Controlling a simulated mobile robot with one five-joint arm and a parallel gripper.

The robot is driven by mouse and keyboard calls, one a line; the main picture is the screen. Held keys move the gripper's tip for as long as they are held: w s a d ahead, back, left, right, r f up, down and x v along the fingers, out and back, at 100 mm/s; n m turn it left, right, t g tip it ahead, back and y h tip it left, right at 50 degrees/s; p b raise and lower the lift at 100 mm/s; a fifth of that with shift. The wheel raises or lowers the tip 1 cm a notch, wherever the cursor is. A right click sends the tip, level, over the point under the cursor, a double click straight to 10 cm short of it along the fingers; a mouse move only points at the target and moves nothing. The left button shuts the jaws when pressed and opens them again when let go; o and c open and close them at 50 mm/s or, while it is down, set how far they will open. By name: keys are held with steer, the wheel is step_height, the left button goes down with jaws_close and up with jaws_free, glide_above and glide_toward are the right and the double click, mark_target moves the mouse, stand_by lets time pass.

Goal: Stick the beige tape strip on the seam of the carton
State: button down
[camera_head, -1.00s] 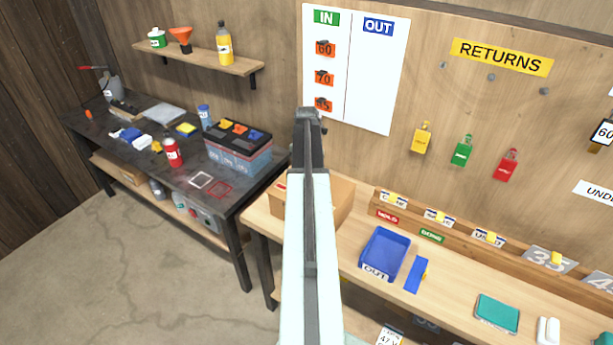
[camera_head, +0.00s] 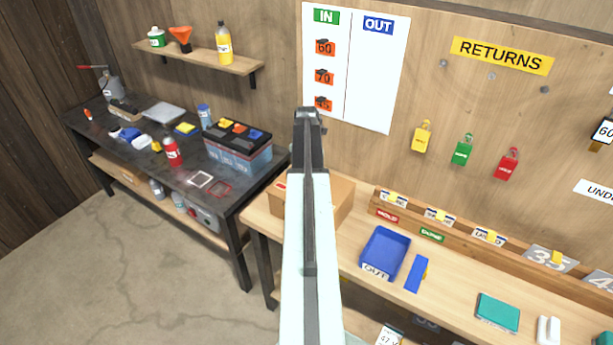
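A brown carton (camera_head: 342,199) stands at the left end of the light wooden bench, behind my raised arm. My arm covers the middle of it, so its seam cannot be made out. I cannot make out the beige tape strip in this view. My arm rises through the middle of the picture, and its dark end, my gripper (camera_head: 308,112), is in front of the board at the top. The fingers are too dark and edge-on to tell whether they are open or shut, or hold anything.
A blue OUT tray (camera_head: 385,253) and a blue block (camera_head: 417,274) lie right of the carton. A teal box (camera_head: 498,312) and a white object (camera_head: 548,330) are farther right. A dark workbench (camera_head: 225,196) with a battery (camera_head: 238,147) stands left. Bench front is mostly clear.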

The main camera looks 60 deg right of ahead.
stand_by(0.8)
steer(key=c, duration=1)
jaws_free()
steer(key=shift+r, duration=0.1)
step_height(320, 180, up, 7)
steer(key=p, duration=0.7)
step_height(320, 180, up, 8)
steer(key=p, duration=0.7)
steer(key=shift+f+p, duration=0.25)
steer(key=shift+p, duration=0.1)
